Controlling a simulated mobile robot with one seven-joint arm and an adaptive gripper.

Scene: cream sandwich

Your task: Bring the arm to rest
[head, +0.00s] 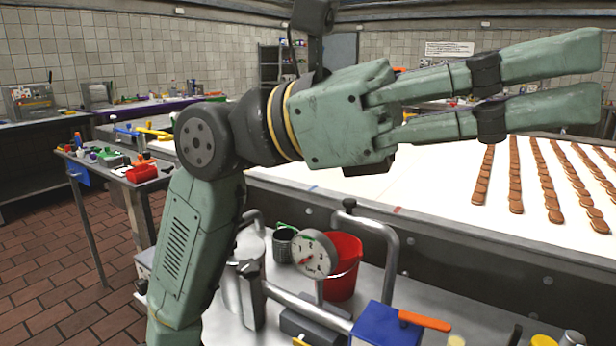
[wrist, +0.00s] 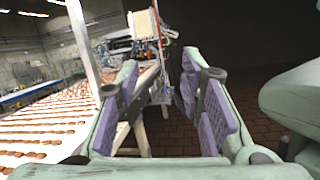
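My arm rises at the left of the head view and bends over to the right. My gripper (head: 590,82) is held level above the white conveyor, its two green fingers pointing right. In the wrist view my gripper (wrist: 168,92) shows its two fingers with purple pads well apart. Nothing is between the fingers. The fingers are clear of the belt and touch nothing that I can see.
The white conveyor belt (head: 440,215) carries rows of brown biscuits (head: 515,180). Below my arm, a metal bench holds a red bucket (head: 342,268), a dial gauge (head: 314,254) and a blue box (head: 385,325). A cluttered side table (head: 125,168) stands left. Brick floor is open at left.

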